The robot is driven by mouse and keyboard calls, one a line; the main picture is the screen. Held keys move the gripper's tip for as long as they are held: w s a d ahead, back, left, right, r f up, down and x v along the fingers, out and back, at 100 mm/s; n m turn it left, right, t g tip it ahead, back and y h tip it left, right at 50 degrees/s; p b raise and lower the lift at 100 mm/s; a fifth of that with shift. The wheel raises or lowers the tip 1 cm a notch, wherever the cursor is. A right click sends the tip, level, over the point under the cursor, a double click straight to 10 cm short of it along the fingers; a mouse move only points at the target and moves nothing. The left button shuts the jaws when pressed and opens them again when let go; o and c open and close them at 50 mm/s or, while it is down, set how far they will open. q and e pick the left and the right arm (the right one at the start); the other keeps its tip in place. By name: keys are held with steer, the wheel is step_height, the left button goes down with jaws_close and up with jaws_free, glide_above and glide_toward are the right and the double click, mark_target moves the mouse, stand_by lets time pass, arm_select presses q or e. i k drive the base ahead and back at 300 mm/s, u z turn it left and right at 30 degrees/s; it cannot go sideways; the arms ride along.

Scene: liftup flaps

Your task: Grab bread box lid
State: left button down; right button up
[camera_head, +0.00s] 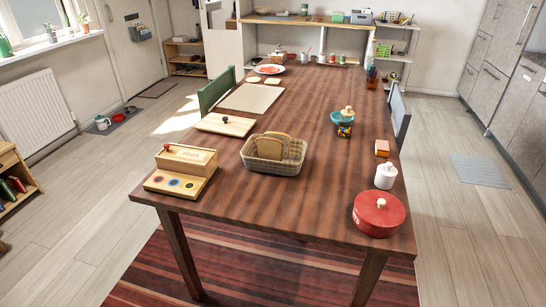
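A light wooden flat panel with a dark knob on top (225,124) lies on the table, left of the middle; it looks like a lid, but I cannot tell for certain that it is the bread box lid. A woven basket (262,166) with brown bread-like slices (287,147) in it stands open just right of and nearer than the panel. A pale wooden box (187,161) with a small red knob on its top and coloured round spots on its front ledge stands at the near left corner. Neither of my grippers is in view.
The long wooden table (270,218) has free room at its near middle. A red lidded pot (379,214), a white jar (385,176) and a small orange box (382,148) line the right edge. Chairs flank the table.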

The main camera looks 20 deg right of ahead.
mark_target(237, 127)
steer(key=u, duration=1.75)
steer(key=i, duration=2)
steer(key=z, duration=1.8)
